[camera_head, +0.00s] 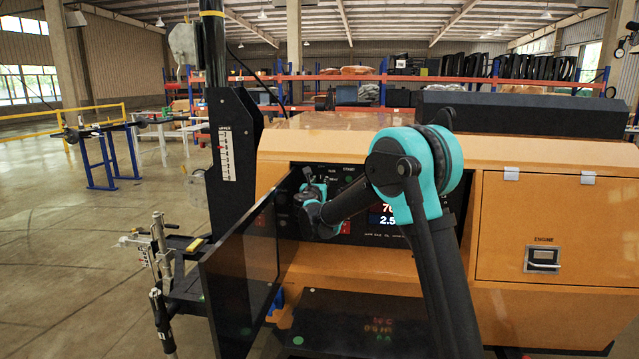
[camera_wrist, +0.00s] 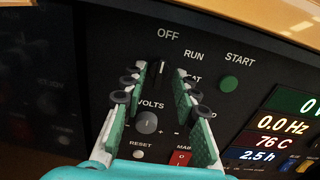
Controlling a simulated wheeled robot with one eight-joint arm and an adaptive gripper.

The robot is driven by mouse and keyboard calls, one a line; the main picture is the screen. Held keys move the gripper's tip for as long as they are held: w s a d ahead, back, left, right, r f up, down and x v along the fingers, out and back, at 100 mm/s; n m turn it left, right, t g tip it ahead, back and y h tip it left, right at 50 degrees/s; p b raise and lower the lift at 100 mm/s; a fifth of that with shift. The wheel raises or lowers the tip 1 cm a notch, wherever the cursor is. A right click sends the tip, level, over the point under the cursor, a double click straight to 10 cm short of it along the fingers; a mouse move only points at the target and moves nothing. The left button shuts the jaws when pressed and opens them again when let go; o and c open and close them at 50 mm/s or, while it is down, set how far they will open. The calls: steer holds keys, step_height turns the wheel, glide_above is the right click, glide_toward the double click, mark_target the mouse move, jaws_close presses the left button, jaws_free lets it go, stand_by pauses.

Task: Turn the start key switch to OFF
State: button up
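The start key switch (camera_wrist: 158,73) is a dark knob on the black control panel in the wrist view. Its pale mark stands nearly upright and points towards the OFF label (camera_wrist: 168,34). The RUN label (camera_wrist: 194,55) and START label (camera_wrist: 240,58) lie to its right. My gripper (camera_wrist: 161,72) has its two green-padded fingers apart, one on each side of the knob. I cannot tell whether the pads touch it. In the head view my gripper (camera_head: 311,190) is at the panel's upper left; the switch cannot be made out there.
A green button (camera_wrist: 228,84) sits below START. The VOLTS knob (camera_wrist: 147,122) and red MAIN switch (camera_wrist: 180,158) lie between and below the fingers. Lit displays (camera_wrist: 278,127) are at right. A dark open door (camera_head: 240,275) stands left of my forearm in the head view.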

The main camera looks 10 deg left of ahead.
steer(key=s, duration=1.2)
steer(key=shift+a, duration=0.2)
steer(key=shift+d, duration=0.1)
steer(key=s+d+f+m+g+h, duration=0.15)
steer(key=s+d+f+m, duration=0.35)
steer(key=d, duration=0.5)
steer(key=s+d+f+m+g+h, duration=0.1)
steer(key=s+d+f+m+g, duration=0.15)
steer(key=d+m, duration=0.55)
steer(key=s+d+f+m+g+h, duration=0.25)
steer(key=s+d+f+m, duration=0.2)
steer(key=d, duration=0.65)
steer(key=s+d+f+m+g+y, duration=0.1)
steer(key=s+f+m, duration=0.3)
steer(key=s, duration=0.5)
steer(key=s+d+f+m+g+y, duration=0.2)
steer(key=s+f+m+g, duration=0.2)
steer(key=s+m, duration=0.4)
steer(key=s+d+f+m+g+y, duration=0.1)
steer(key=s+f+m+g+y, duration=0.1)
steer(key=s+f+m, duration=0.4)
steer(key=s, duration=0.3)
steer(key=shift+s+d+y, duration=0.3)
steer(key=shift+d, duration=0.05)
steer(key=shift+f, duration=0.1)
